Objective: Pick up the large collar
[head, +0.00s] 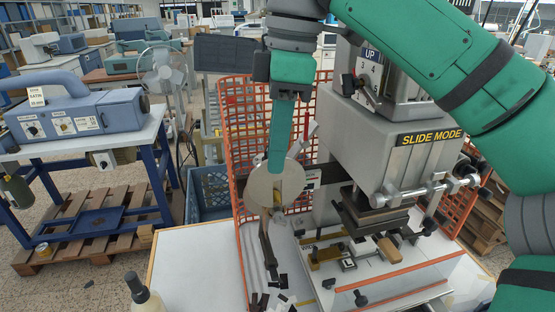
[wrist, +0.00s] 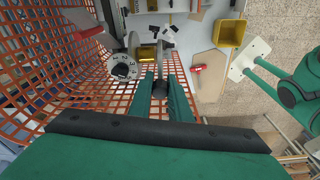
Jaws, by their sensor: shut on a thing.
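My gripper (head: 278,165) is in front of the left side of the grey stamping machine, fingers pointing down. I cannot tell whether the held piece touches anything below.
The stamping machine (head: 370,140) stands close on the right. An orange mesh guard (head: 240,110) is behind my gripper. A yellow bin (wrist: 231,33) shows in the wrist view.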

